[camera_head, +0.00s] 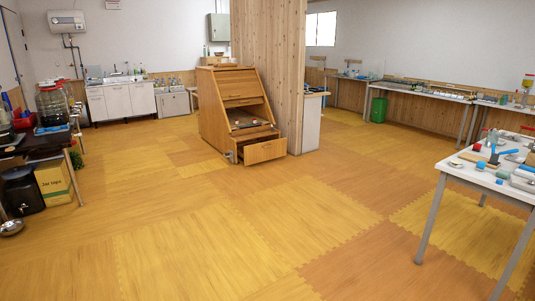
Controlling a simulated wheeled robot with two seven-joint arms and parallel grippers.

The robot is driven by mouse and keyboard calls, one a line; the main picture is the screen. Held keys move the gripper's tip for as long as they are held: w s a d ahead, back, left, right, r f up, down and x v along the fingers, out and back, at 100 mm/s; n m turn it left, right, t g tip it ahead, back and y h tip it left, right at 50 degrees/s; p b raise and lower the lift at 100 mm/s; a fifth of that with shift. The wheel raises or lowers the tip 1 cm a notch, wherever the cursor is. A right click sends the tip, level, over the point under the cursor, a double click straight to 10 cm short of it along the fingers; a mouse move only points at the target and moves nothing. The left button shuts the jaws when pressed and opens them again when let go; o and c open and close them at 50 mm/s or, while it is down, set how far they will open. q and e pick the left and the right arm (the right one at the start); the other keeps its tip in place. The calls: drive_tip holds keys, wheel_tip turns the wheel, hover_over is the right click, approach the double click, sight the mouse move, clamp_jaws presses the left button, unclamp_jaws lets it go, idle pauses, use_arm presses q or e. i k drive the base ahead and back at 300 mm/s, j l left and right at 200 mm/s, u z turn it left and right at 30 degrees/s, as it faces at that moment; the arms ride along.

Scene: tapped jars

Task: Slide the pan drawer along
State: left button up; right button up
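A wooden cabinet (228,99) with a sloping front stands in the middle distance against a wood-clad pillar. Its lowest drawer (265,151) is pulled partly out toward the front right, and its plain wooden front faces me. I cannot tell from here whether this is the pan drawer. Above it is an open bay with a shelf (250,126), and higher up are closed wooden fronts (240,92). Neither of my grippers shows in the head view.
Free mat floor (200,230) lies between me and the cabinet. A white table (455,170) with tools stands at right. A dark table (40,142) with jars stands at left, a cardboard box (53,182) beneath it. The pillar (283,70) adjoins the cabinet.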

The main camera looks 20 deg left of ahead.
sight(255, 152)
drive_tip(key=i+j+u, duration=0.3)
drive_tip(key=i, duration=0.25)
drive_tip(key=i+j+u, duration=0.35)
drive_tip(key=i, duration=0.25)
drive_tip(key=i+l+u, duration=0.1)
drive_tip(key=i+u, duration=0.2)
drive_tip(key=i, duration=5.45)
